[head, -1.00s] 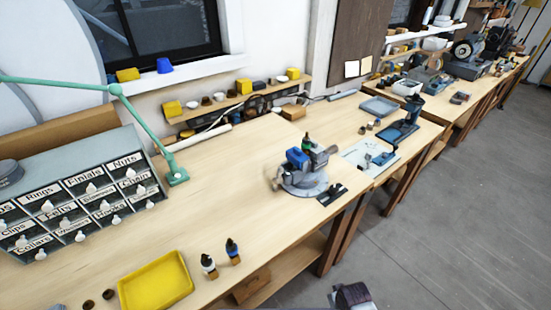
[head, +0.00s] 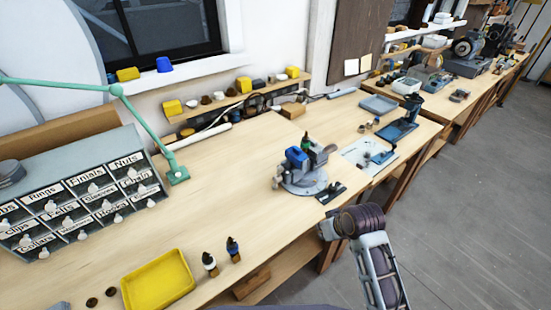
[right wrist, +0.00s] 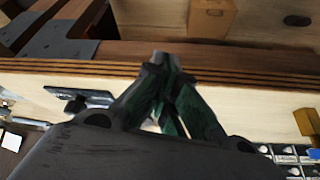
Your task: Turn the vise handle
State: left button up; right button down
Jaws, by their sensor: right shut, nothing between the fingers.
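The vise (head: 303,172), grey with a blue part on top and a round base, stands near the bench's front edge in the middle of the head view. A small handle seems to stick out at its left side, too small to make out well. My right gripper (head: 328,228) is at the bench's front edge, below and right of the vise in the picture, apart from it. In the right wrist view its dark green fingers (right wrist: 162,62) meet at the tips with nothing between them. My left gripper is in neither view.
A dark flat tool (head: 331,192) lies right of the vise. Two small bottles (head: 221,256) and a yellow tray (head: 157,280) are nearer. A labelled drawer cabinet (head: 75,200) and green lamp arm (head: 150,130) stand left. The bench left of the vise is clear.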

jog(key=w+a+r+n+y, duration=0.1)
jog(key=w+a+r+n, duration=0.1)
jog(key=w+a+r, duration=0.2)
jog(key=w+a+r+n+t+y, duration=0.1)
jog(key=w+a+r, duration=0.3)
jog(key=r, duration=0.7)
jog(key=w+a+r+n+t+y, duration=0.1)
jog(key=w+a+r+n, duration=0.1)
jog(key=w+a+r, duration=0.2)
jog(key=w+r, duration=0.3)
jog(key=r, duration=0.1)
jog(key=shift+a+n+y, duration=0.4)
jog(key=shift+w, duration=0.1)
jog(key=shift+p+x, duration=0.95)
jog(key=shift+x, duration=3.95)
jog(key=shift+s+d+f+p, duration=0.35)
jog(key=shift+s+d+f, duration=0.1)
jog(key=shift+s+d, duration=0.2)
jog(key=shift+s+d+f+p, duration=0.3)
jog(key=shift+s+d+f, duration=0.2)
jog(key=shift+d, duration=0.2)
